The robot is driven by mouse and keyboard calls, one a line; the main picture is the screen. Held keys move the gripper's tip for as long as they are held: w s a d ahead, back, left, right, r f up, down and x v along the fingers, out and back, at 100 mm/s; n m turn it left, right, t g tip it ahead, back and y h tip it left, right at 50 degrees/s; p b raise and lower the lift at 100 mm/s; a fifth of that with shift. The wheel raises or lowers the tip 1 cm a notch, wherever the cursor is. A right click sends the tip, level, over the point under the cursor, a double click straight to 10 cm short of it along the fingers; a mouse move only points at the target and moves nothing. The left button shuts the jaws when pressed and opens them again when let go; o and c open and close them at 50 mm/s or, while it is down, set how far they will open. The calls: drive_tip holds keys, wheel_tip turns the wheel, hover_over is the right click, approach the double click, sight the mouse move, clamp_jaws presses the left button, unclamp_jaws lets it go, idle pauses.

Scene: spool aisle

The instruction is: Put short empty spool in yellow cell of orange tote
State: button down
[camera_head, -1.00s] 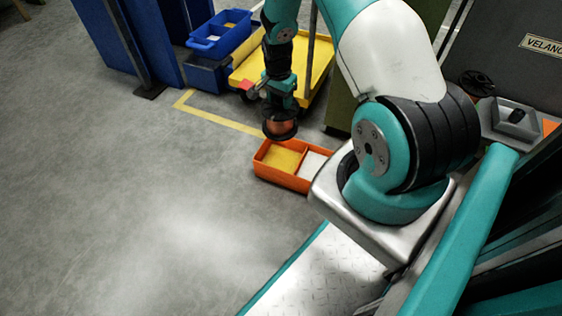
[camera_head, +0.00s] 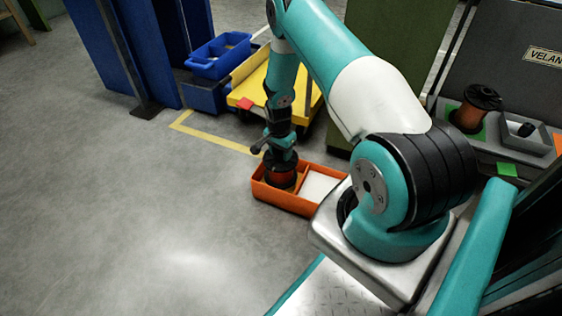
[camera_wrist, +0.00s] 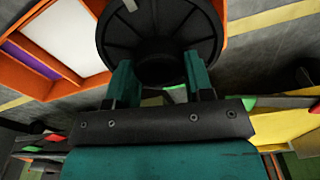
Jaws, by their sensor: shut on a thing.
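My gripper (camera_head: 281,152) points down and is shut on a short spool (camera_head: 281,174) with black flanges and a copper-brown middle. In the wrist view the spool's round black flange (camera_wrist: 160,35) fills the top centre, between the fingers (camera_wrist: 160,76). The orange tote (camera_head: 283,203) stands on the floor. The spool is at its left cell, low between the walls, and hides most of that yellow-floored cell. I cannot tell if it touches the floor of the cell. The white cell (camera_head: 318,185) on the right is empty.
A yellow cart (camera_head: 262,88) and blue bins (camera_head: 220,56) stand behind the tote. A yellow line (camera_head: 215,135) runs on the floor. Another spool (camera_head: 474,110) and a grey tray (camera_head: 527,138) are at the right. The floor on the left is clear.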

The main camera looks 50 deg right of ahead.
drive_tip(key=shift+f+b, duration=0.75)
drive_tip(key=shift+f, duration=1.15)
drive_tip(key=c, duration=0.5)
unclamp_jaws()
wheel_tip(320, 180, up, 12)
drive_tip(key=p, duration=0.6)
drive_tip(key=a+r+n+t+y, duration=0.15)
drive_tip(key=a+r+n, duration=0.95)
drive_tip(key=a+r, duration=1.2)
drive_tip(key=s+a+r+n+y, duration=0.1)
drive_tip(key=s+a+r+n, duration=0.3)
drive_tip(key=s, duration=0.3)
drive_tip(key=s+a+r+n+g+y, duration=0.1)
drive_tip(key=s+a+r+n, duration=0.3)
drive_tip(key=s, duration=0.4)
drive_tip(key=s+a+r+n+y, duration=0.1)
drive_tip(key=s+a+r+n, duration=0.3)
drive_tip(key=s+r, duration=0.2)
drive_tip(key=shift+s+n, duration=0.4)
drive_tip(key=shift+s, duration=0.7)
